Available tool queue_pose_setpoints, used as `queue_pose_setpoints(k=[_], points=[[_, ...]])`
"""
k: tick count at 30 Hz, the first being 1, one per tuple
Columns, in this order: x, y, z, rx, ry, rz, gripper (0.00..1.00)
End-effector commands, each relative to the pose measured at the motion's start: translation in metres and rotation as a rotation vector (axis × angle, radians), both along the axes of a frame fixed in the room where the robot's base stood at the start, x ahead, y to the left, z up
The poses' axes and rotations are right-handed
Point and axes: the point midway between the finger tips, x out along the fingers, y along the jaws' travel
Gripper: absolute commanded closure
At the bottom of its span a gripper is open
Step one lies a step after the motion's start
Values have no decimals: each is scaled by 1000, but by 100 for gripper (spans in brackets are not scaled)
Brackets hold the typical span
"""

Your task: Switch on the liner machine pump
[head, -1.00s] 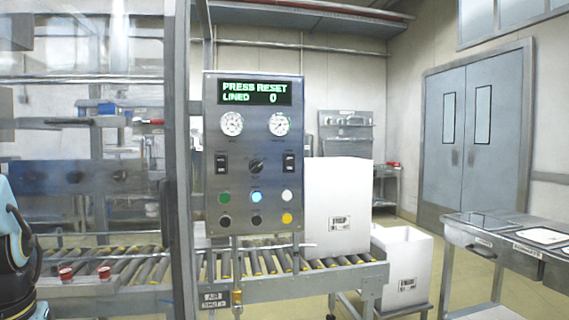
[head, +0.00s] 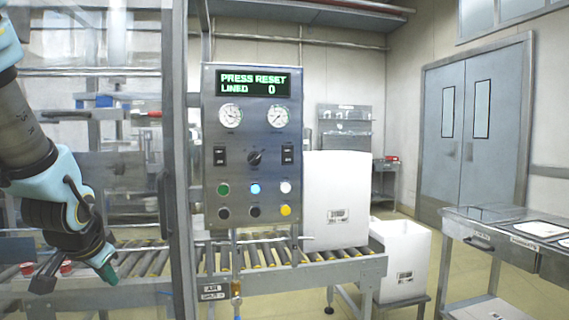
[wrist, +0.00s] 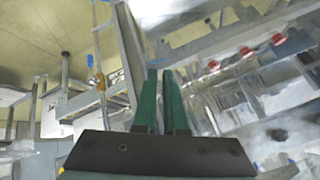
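The liner machine's control panel (head: 240,110) stands upright mid-picture in the head view. Its screen (head: 253,82) reads "PRESS RESET" and "LINED 0". Below two gauges are a black switch on the left (head: 220,156), a black rotary knob (head: 254,157) and a black switch on the right (head: 288,154). Their small labels are unreadable, so I cannot tell which is the pump switch. Below are several round buttons; the blue one (head: 255,188) looks lit. My gripper (head: 107,272) points down, left of the panel and apart from it. In the wrist view its green fingers (wrist: 161,75) lie nearly together, empty.
A clear screen with a grey post (head: 180,150) stands between my gripper and the panel in the picture. A roller conveyor (head: 270,258) runs below, bearing a white box (head: 337,200). A valve (head: 236,288) hangs under the panel. Red buttons (wrist: 245,52) show in the wrist view.

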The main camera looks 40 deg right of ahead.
Motion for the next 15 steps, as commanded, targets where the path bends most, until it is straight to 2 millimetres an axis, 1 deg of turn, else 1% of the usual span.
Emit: queue_pose_setpoints(k=[1,2,3,4,5,6,7,8,9,11,12,15], points=[[8,-36,19,13,-108,-148,98],[12,-56,31,22,-174,-233,100],[13,-83,47,32,-263,-345,100],[13,-103,61,38,-333,-427,100],[11,-123,74,43,-402,-506,100],[6,-150,92,48,-494,-607,100],[0,-169,105,51,-564,-680,100],[-8,-187,118,54,-630,-750,100],[-18,-210,134,53,-718,-834,100],[-36,-238,156,51,-837,-943,100],[-48,-254,169,49,-909,-1004,100],[-75,-282,194,40,-1053,-1117,100]])
